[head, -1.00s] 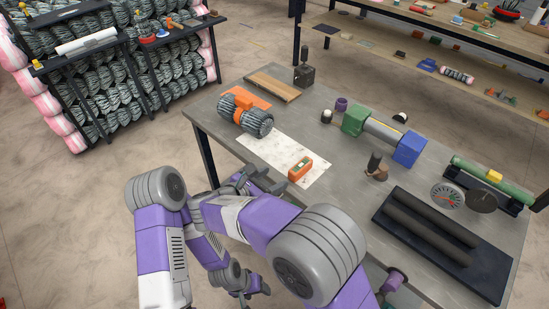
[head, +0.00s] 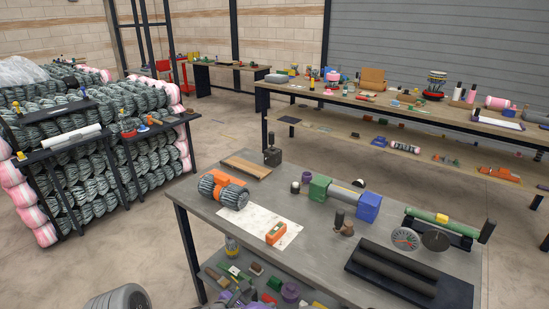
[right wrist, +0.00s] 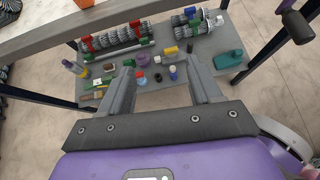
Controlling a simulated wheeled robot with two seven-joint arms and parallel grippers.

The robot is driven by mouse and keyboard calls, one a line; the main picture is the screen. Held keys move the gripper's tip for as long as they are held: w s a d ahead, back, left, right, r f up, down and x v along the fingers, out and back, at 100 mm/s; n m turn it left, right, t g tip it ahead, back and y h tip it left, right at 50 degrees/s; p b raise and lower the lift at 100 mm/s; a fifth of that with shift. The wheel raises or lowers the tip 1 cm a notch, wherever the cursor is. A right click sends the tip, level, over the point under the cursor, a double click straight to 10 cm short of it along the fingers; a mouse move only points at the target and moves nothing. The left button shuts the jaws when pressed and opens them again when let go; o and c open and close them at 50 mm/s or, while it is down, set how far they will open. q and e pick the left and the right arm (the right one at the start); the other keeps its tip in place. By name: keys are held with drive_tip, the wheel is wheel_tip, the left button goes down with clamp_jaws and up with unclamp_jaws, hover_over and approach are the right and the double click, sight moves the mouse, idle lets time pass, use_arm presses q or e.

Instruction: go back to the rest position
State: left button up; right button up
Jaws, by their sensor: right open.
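My right gripper (right wrist: 160,62) is open and empty in the right wrist view, its two grey fingers spread wide. It points at the lower shelf (right wrist: 205,70) of a workbench, with small items beyond the fingertips. My left gripper is not in view.
A rack of wire rolls (head: 90,150) stands left. Floor between rack and bench is clear.

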drive_tip(key=s+d+f+m+g+y, duration=0.1)
drive_tip(key=s+d+f+m+g, duration=0.15)
drive_tip(key=f, duration=0.45)
drive_tip(key=s+d+f+m+g+y, duration=0.1)
drive_tip(key=s+d+f+m+g, duration=0.1)
drive_tip(key=d+f+g, duration=0.3)
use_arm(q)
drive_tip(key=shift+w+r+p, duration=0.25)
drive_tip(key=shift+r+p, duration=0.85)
use_arm(e)
drive_tip(key=s+d+f+m+y, duration=0.3)
drive_tip(key=s+f+m, duration=0.4)
drive_tip(key=m, duration=0.6)
drive_tip(key=s+d+f+m+y, duration=0.4)
drive_tip(key=s+f+m+y, duration=0.2)
drive_tip(key=m, duration=0.7)
drive_tip(key=shift+s+f+g+y, duration=0.35)
drive_tip(key=shift+s+f, duration=0.1)
drive_tip(key=shift+s, duration=0.5)
